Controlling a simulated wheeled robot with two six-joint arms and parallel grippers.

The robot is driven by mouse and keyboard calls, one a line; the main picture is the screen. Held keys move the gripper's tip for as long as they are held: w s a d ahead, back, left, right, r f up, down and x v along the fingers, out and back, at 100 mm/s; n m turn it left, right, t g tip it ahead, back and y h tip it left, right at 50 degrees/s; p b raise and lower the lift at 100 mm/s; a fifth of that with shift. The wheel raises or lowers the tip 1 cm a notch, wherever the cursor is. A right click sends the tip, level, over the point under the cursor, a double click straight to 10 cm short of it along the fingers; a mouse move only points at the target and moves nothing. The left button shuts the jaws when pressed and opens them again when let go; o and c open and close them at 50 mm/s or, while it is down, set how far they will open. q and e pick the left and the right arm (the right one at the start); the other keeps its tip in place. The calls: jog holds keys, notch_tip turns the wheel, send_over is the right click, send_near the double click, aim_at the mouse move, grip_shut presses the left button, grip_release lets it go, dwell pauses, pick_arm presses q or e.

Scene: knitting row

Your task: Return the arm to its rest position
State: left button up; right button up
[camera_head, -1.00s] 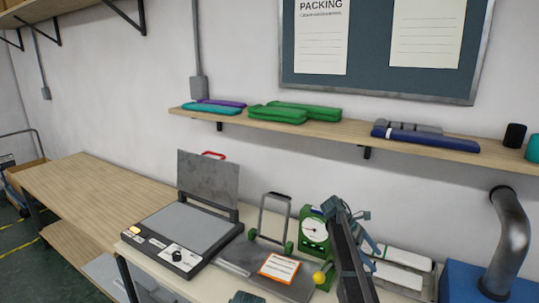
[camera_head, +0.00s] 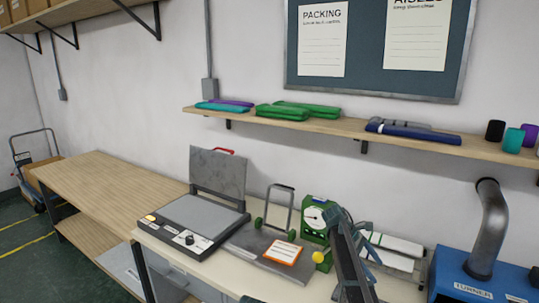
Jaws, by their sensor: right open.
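My right gripper (camera_head: 355,240) stands over the right part of the cream bench (camera_head: 235,280), in front of a white-topped unit (camera_head: 392,252). Its jaws are open, and I see nothing held between them. My right arm comes up from the bottom edge of the picture. My left gripper is not in view.
A press with a raised grey lid (camera_head: 218,172), a grey plate with a green-footed frame (camera_head: 275,212), a green dial gauge (camera_head: 315,217) and a blue machine with a pipe (camera_head: 490,235) crowd the bench. A wooden table (camera_head: 110,190) at left is bare. A shelf (camera_head: 340,128) runs behind.

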jog(key=s+a+f+m, duration=0.1)
jog(key=s+a, duration=0.2)
jog(key=a, duration=0.1)
jog(key=s+a+f+m+t+y, duration=0.1)
jog(key=s+a, duration=0.3)
jog(key=a, duration=0.1)
jog(key=s+a+f+t+y, duration=0.1)
jog(key=s+a, duration=0.3)
jog(key=shift+s+a+f+m, duration=0.2)
jog(key=shift+a+m, duration=0.2)
jog(key=s+a+f+m+t+y, duration=0.2)
jog(key=s+a+m+y, duration=0.2)
jog(key=s+a, duration=1.1)
jog(key=s, duration=0.3)
jog(key=shift+s+a+f+m+y, duration=0.15)
jog(key=shift+s+f+m+y, duration=0.15)
jog(key=shift+f+m, duration=0.1)
